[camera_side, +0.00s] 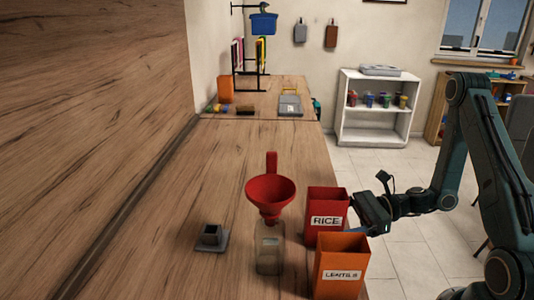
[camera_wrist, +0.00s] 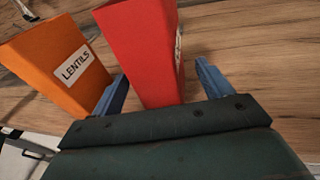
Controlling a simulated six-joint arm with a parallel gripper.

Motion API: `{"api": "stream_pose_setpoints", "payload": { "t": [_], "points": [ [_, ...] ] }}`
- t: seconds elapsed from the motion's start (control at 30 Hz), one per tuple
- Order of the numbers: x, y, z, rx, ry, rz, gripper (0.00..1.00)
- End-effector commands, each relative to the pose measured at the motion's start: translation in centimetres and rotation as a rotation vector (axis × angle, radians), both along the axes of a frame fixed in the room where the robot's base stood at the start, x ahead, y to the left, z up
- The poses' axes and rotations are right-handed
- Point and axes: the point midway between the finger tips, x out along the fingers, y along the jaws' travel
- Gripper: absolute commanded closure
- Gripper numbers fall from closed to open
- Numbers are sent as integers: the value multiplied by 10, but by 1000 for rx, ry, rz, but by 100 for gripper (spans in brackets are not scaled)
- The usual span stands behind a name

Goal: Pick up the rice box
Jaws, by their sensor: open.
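The red rice box (camera_side: 325,212) stands upright on the wooden counter in the side view, its RICE label facing the camera. It also shows in the wrist view (camera_wrist: 143,50), with its near end between my two blue fingers. My gripper (camera_wrist: 163,90) is open, one finger on each side of the red box. A gap shows between the right finger and the box; I cannot tell whether the left finger touches it. In the side view my gripper (camera_side: 362,218) is at the box's right side, partly hidden behind the boxes.
The orange lentils box (camera_side: 341,262) stands close in front of the rice box; in the wrist view it (camera_wrist: 62,65) is beside my left finger. A red funnel (camera_side: 271,192) sits on a clear jar (camera_side: 269,252) to the left. A small grey item (camera_side: 211,236) lies further left.

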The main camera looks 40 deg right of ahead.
Motion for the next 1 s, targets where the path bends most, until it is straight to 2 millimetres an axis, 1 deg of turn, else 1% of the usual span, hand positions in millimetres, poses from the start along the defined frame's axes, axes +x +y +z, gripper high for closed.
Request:
{"api": "stream_pose_setpoints", "payload": {
  "t": [0.07, 0.2, 0.73, 0.77, 0.8, 0.87, 1.0],
  "points": [
    [3, 6, -1, 1, 1, 3, 22],
    [6, 10, -2, 1, 1, 1, 22],
    [6, 10, -2, 0, 0, 0, 22],
    [6, 10, -2, -1, 1, 0, 26],
    [6, 10, -2, -1, 1, 0, 33],
    [6, 10, -2, -1, 1, 0, 45],
    [6, 10, -2, -1, 1, 0, 73]
  ]
}}
